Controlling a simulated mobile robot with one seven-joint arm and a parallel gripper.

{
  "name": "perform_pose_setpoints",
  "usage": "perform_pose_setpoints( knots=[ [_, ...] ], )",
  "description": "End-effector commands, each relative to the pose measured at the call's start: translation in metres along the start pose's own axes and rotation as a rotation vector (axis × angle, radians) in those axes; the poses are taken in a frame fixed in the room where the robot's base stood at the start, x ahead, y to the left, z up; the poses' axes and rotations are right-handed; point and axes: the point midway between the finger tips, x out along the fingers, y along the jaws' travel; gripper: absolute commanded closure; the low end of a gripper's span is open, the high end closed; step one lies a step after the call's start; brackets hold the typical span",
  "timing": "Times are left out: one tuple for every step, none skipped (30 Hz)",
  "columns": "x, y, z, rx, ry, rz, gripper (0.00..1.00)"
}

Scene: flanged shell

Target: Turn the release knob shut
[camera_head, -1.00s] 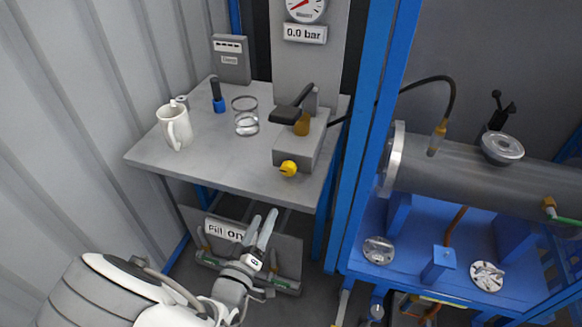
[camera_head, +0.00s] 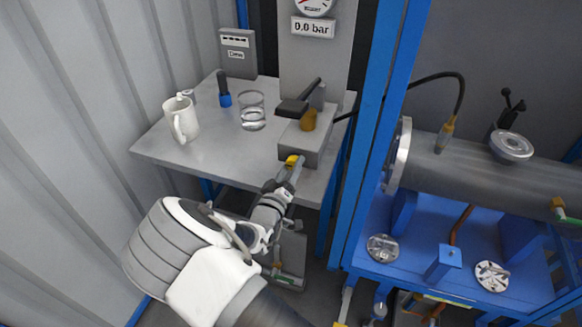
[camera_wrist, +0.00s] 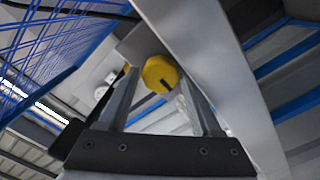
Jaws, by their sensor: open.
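The yellow release knob (camera_head: 291,161) sits on the front face of the grey pump block (camera_head: 300,143) on the table. My gripper (camera_head: 292,168) is at the knob in the head view. In the wrist view my gripper (camera_wrist: 160,88) is open, with one finger on each side of the knob. I cannot tell whether the fingers touch it. The head view shows only part of the knob, as the fingers cover the rest.
The block has a black lever (camera_head: 300,101). A gauge panel (camera_head: 315,60) reads 0.0 bar. A blue post (camera_head: 371,130) rises to the right.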

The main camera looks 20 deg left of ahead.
Motion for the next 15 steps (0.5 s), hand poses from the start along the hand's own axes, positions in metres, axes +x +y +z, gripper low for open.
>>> perform_pose_setpoints(
  knots=[
    [0.0028, -0.0001, 0.0, 0.0, 0.0, 0.0, 0.34],
    [0.0037, -0.0002, -0.0002, 0.0, 0.0, 0.0, 0.34],
    [0.0045, -0.0002, -0.0003, 0.0, 0.0, 0.0, 0.34],
    [0.0049, -0.0002, -0.0004, 0.001, 0.0, -0.001, 0.34],
    [0.005, -0.0002, -0.0004, 0.0, 0.0, -0.001, 0.34],
    [0.0051, -0.0003, -0.0004, 0.0, 0.001, -0.001, 0.34],
    [0.005, -0.0002, -0.0004, 0.0, 0.001, -0.001, 0.34],
    [0.005, -0.0002, -0.0005, 0.0, 0.001, -0.001, 0.34],
    [0.0049, -0.0002, -0.0004, 0.0, 0.001, -0.001, 0.34],
    [0.0048, -0.0002, -0.0004, 0.0, 0.001, -0.001, 0.34],
    [0.0048, -0.0002, -0.0004, 0.001, 0.0, -0.001, 0.38],
    [0.0047, -0.0002, -0.0004, 0.001, 0.001, -0.001, 0.45],
    [0.0047, -0.0002, -0.0004, 0.001, 0.001, -0.001, 0.51],
    [0.0047, -0.0002, -0.0004, 0.001, 0.001, -0.001, 0.56],
    [0.0047, -0.0002, -0.0004, 0.001, 0.0, -0.001, 0.63]
  ],
)
